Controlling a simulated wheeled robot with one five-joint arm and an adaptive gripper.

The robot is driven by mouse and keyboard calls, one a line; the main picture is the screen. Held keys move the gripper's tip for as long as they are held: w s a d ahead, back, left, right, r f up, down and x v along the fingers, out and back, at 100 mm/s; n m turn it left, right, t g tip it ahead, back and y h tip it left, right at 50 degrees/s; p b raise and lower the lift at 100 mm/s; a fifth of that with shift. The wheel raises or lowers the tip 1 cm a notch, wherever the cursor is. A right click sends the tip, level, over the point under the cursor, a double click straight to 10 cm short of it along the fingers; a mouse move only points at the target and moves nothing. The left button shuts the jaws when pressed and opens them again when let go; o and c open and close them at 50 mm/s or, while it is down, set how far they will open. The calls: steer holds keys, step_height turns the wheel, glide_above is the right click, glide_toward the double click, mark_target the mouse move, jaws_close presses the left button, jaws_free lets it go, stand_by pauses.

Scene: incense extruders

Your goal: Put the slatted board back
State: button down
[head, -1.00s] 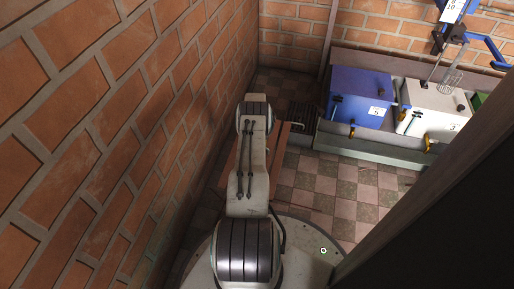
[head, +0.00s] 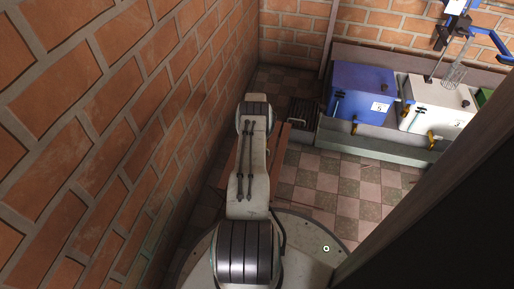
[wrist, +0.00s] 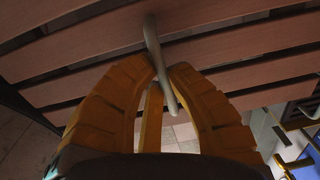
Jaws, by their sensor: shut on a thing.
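The slatted board, with reddish-brown wooden slats, fills the upper part of the wrist view (wrist: 85,50). A pale rod-like handle (wrist: 152,40) stands out from it. My gripper (wrist: 161,80) has its yellow fingers closed around this handle. In the head view, my arm covers most of the board; a strip of it (head: 281,143) shows to the right of the arm. My gripper is hidden there.
A brick wall (head: 100,120) runs close along the left. A dark grate (head: 300,112) lies on the checkered floor ahead. A blue box (head: 355,90) and a white box (head: 430,95) with taps stand on a ledge at right. Tiled floor (head: 335,190) is clear between.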

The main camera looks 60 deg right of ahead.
steer(key=shift+d+f, duration=0.1)
steer(key=shift+f, duration=0.15)
steer(key=c, duration=1.3)
jaws_free()
steer(key=shift+f, duration=0.1)
steer(key=shift+c, duration=0.2)
steer(key=shift+r, duration=0.55)
step_height(320, 180, up, 12)
steer(key=p, duration=1.1)
steer(key=shift+a, duration=0.3)
steer(key=shift+s, duration=0.15)
